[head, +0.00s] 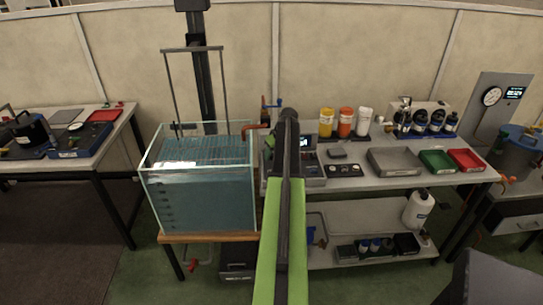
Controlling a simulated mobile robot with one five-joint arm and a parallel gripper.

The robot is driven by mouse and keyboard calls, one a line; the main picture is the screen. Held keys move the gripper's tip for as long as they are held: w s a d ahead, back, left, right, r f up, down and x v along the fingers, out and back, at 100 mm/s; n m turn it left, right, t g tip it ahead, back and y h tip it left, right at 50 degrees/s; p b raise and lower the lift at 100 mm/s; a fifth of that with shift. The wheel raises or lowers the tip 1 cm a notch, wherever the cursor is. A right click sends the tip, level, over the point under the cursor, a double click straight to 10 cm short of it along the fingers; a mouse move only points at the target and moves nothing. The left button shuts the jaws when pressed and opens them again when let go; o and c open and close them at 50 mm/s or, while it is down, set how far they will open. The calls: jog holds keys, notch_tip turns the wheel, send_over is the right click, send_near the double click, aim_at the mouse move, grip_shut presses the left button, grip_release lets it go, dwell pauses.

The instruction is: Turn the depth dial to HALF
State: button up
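No dial marked with readable depth settings shows. A grey control unit (311,170) with a small lit screen (304,142) stands on the bench just right of the water tank, and my arm covers its left part. A small black plate (345,170) with light round marks lies right of it; its lettering is too small to read. The glass tank (205,200) holds blue water with a depth scale on its front. My arm reaches up the middle of the picture, its dark far end (288,118) in front of the unit. My gripper's fingers cannot be made out.
The bench right of the unit carries a grey tray (394,162), a green tray (437,161), a red tray (466,160) and several bottles. A tall black column (201,80) and a metal frame rise behind the tank. Another table (85,150) stands left; open floor lies between.

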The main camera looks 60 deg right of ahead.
jog(key=shift+s+a+r+p, duration=0.1)
jog(key=shift+r+p, duration=0.35)
jog(key=shift+p, duration=0.05)
jog(key=p+v, duration=1.5)
jog(key=v, duration=0.1)
jog(key=shift+r, duration=0.25)
